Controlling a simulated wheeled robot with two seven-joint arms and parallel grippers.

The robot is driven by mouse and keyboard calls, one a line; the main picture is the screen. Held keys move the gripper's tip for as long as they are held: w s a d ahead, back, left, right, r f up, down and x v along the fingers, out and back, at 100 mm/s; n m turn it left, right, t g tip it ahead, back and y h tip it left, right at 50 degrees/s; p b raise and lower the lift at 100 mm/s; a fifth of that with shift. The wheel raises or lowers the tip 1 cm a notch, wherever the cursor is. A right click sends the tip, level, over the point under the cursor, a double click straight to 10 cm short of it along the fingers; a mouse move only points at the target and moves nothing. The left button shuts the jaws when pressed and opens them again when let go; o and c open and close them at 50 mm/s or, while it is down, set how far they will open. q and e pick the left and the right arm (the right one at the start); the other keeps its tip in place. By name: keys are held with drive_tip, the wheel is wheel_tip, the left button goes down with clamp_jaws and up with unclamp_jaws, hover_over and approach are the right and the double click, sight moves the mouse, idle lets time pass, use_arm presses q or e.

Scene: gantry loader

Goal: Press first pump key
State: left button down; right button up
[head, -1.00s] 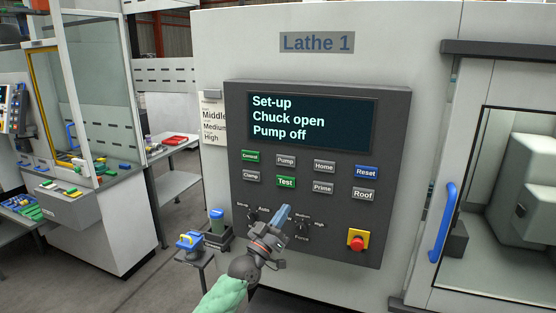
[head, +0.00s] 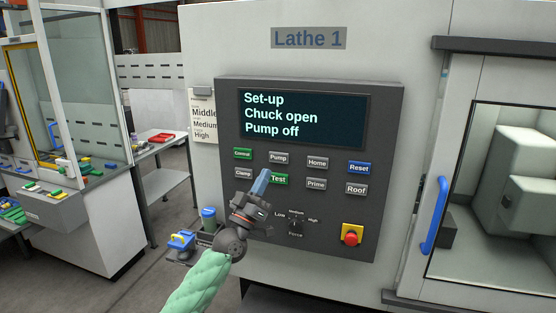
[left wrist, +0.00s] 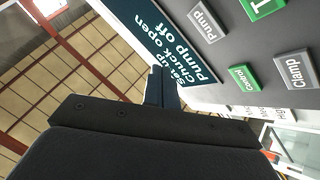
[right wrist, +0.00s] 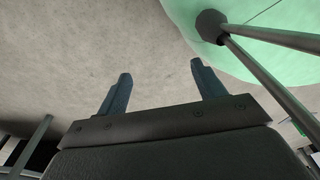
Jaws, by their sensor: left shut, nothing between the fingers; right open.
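The grey Pump key (head: 278,157) is in the upper key row of the Lathe 1 panel, between the green Control key (head: 243,154) and the grey Home key (head: 317,162). It also shows in the left wrist view (left wrist: 208,25). My left gripper (head: 262,178) is shut and empty, its blue fingertips below the Pump key in the head view, just left of the green Test key (head: 280,179). In the left wrist view the fingertips (left wrist: 163,72) appear apart from the keys. My right gripper (right wrist: 160,85) is open and empty, above a grey floor.
The screen (head: 302,118) reads Set-up, Chuck open, Pump off. Clamp (head: 243,173), Prime (head: 316,184), Roof (head: 356,189) and Reset (head: 359,168) keys are close by. A red emergency button (head: 351,238) and a blue door handle (head: 435,219) are to the right.

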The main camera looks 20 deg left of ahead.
sight(279, 158)
use_arm(q)
drive_tip(key=shift+w+d+b, duration=0.15)
drive_tip(key=shift+w+b, duration=1.5)
drive_tip(key=shift+w, duration=2.5)
use_arm(e)
drive_tip(key=w+a+r, duration=0.1)
drive_tip(key=w+r, duration=0.1)
drive_tip(key=w, duration=0.5)
drive_tip(key=shift+w+a+r, duration=0.15)
drive_tip(key=shift+w+a, duration=0.1)
drive_tip(key=shift+a, duration=0.15)
drive_tip(key=shift+d, duration=0.15)
drive_tip(key=shift+a, duration=0.25)
use_arm(q)
drive_tip(key=shift+w, duration=0.1)
use_arm(e)
drive_tip(key=shift+d, duration=0.2)
use_arm(q)
drive_tip(key=shift+w, duration=0.1)
drive_tip(key=shift+w, duration=0.2)
